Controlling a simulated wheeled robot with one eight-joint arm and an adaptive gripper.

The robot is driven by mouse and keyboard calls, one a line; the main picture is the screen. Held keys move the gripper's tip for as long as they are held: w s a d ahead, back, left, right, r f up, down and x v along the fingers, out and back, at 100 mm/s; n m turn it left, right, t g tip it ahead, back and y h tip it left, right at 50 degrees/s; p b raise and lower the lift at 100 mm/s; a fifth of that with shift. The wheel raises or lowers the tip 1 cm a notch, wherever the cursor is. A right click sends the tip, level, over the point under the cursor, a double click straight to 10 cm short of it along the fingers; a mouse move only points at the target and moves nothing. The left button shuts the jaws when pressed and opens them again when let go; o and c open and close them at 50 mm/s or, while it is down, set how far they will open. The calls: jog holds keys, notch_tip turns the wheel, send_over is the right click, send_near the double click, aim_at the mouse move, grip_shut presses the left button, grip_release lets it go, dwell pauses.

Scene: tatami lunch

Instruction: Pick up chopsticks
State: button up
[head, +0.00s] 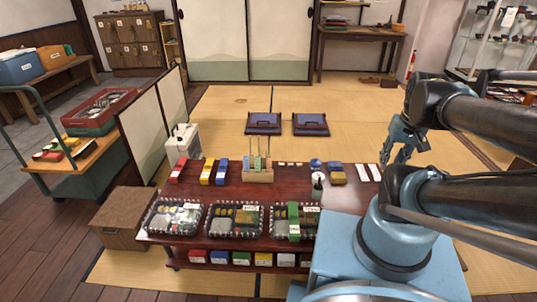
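Thin upright sticks, which look like chopsticks (267,146), stand in a light wooden holder (257,176) at the back middle of the dark red low table (233,184). Green and blue pieces stand in the holder with them. Two white strips (368,173) lie at the table's right back; I cannot tell whether they are wrapped chopsticks. My gripper (396,160) hangs to the right of the holder, by the table's right back corner, apart from it. Its blue fingers point down and look spread and empty.
Three black trays of food, one a bento tray (176,217), line the table's front. Coloured boxes (206,172) stand left of the holder, and a dark cup (317,185) stands right of it. Purple cushions (263,124) lie behind the table. Open tatami (350,110) lies beyond.

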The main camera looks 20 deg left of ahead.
jog(key=w+a+r+n+g+y, duration=0.1)
jog(key=w+a+r+n+y, duration=0.15)
jog(key=w+a, duration=0.4)
jog(key=w+a+r+n+y, duration=0.1)
jog(key=w+a+r+n, duration=0.25)
jog(key=w, duration=0.55)
jog(key=w+a+f+n+g+y, duration=0.1)
jog(key=w+a+f+n+y, duration=0.2)
jog(key=w+a, duration=0.55)
jog(key=w+a+f+n+g+y, duration=0.15)
jog(key=w+a+f+n, duration=0.35)
jog(key=w, duration=0.7)
jog(key=w+a+f+n+g+y, duration=0.1)
jog(key=w+a+f+n+y, duration=0.25)
jog(key=a+f, duration=0.4)
jog(key=w+a+f+n+g+y, duration=0.15)
jog(key=w+a+f, duration=0.3)
jog(key=f, duration=0.65)
jog(key=x, duration=1.7)
jog(key=shift+w+f+n+y, duration=0.25)
jog(key=shift+w+n+y, duration=0.05)
jog(key=shift+w+n, duration=0.1)
jog(key=shift+s+a, duration=0.1)
jog(key=shift+a, duration=0.05)
grip_shut()
